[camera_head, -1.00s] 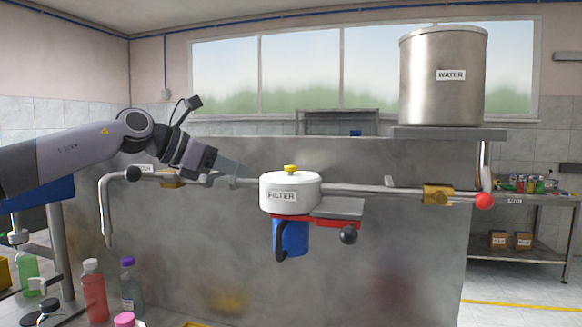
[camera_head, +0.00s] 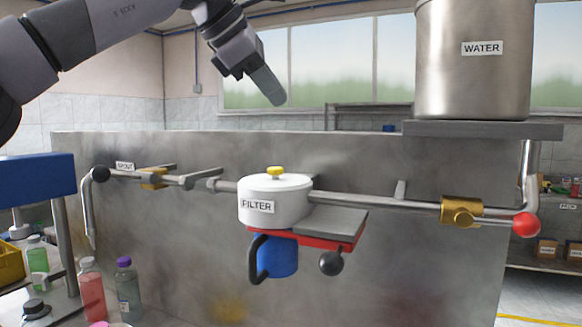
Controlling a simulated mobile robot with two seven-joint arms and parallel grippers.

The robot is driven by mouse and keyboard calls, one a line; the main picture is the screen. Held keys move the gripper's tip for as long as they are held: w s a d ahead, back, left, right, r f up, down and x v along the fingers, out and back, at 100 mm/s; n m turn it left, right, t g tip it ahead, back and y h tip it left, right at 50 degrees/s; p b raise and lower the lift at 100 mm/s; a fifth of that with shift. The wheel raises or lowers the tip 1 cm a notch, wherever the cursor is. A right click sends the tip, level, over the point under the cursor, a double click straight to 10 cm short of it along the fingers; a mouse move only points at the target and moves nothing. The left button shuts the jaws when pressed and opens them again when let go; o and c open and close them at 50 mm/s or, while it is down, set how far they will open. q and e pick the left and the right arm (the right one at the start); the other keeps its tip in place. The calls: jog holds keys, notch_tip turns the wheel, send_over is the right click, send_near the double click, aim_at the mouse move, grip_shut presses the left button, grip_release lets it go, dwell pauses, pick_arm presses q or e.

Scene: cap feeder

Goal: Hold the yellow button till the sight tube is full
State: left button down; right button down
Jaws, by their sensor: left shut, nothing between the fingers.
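The yellow button (camera_head: 275,172) sits on top of the white filter housing (camera_head: 270,203) labelled FILTER, in the middle of the head view. My left gripper (camera_head: 277,98) is shut and empty, in the air above the button and clearly apart from it. Its fingers point down and to the right. A blue part (camera_head: 277,256) with a dark curved handle hangs under the housing. I cannot make out a sight tube for certain. My right gripper is not in view.
A steel WATER tank (camera_head: 474,80) stands on a shelf at upper right. A pipe runs to a brass valve (camera_head: 460,210) and red knob (camera_head: 526,224). The spout pipe (camera_head: 88,215) is at left. Bottles, including a red one (camera_head: 91,293), stand at lower left.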

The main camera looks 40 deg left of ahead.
pick_arm(q)
jog(key=shift+s, duration=0.25)
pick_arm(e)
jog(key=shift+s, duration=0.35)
pick_arm(q)
jog(key=b, duration=0.1)
send_over(271, 169)
notch_tip(271, 169, down, 7)
jog(key=shift+f, duration=0.2)
jog(key=shift+f+b, duration=0.55)
jog(key=shift+f, duration=0.1)
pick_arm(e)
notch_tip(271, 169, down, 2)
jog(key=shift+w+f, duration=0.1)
pick_arm(q)
jog(key=shift+f, duration=0.1)
dwell(1.1)
jog(key=shift+f, duration=0.35)
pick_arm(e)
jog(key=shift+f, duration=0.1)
